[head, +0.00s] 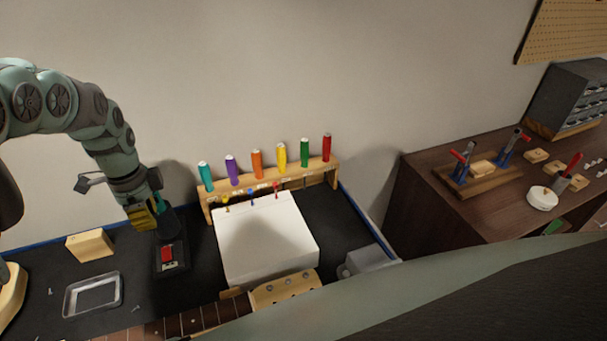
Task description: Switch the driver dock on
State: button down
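A small black unit that looks like the driver dock (158,262) sits on the dark bench mat at the left. A red switch (167,254) with a pale part below it is on its top face; its on or off position cannot be told. My gripper (150,218) points down just behind and above the switch, with yellow and black parts showing. Dark shapes overlap there, so I cannot tell finger from dock, or whether they touch. The fingers' gap is hidden.
A wooden rack (210,213) of several coloured drivers stands behind a white block (265,245). A wooden block (90,245) and a metal tray (93,294) lie left of the dock. A guitar neck (200,318) crosses the front. A brown side bench (430,190) is at right.

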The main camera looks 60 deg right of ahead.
jog(key=shift+s+r+p, duration=0.1)
jog(key=shift+p, duration=0.2)
jog(key=p, duration=0.2)
jog(key=t+h+p, duration=0.1)
jog(key=p, duration=0.2)
jog(key=shift+s+r+t+p, duration=0.15)
jog(key=shift+r+t+p, duration=0.15)
jog(key=shift+p, duration=0.05)
jog(key=shift+a, duration=0.1)
jog(key=shift+f, duration=0.25)
jog(key=b, duration=0.6)
send_over(170, 251)
jog(key=f, duration=0.6)
jog(key=s+f, duration=0.1)
jog(key=f, duration=0.2)
jog(key=shift+a+f, duration=0.2)
jog(key=shift+f, duration=0.1)
jog(key=shift+w+f+p, duration=0.25)
jog(key=shift+f+p, duration=0.1)
jog(key=shift+f, duration=0.8)
jog(key=shift+d+f, duration=0.2)
jog(key=shift+f, duration=0.15)
jog(key=shift+w+a+f, duration=0.1)
jog(key=shift+w+f, duration=0.05)
jog(key=shift+f, duration=0.35)
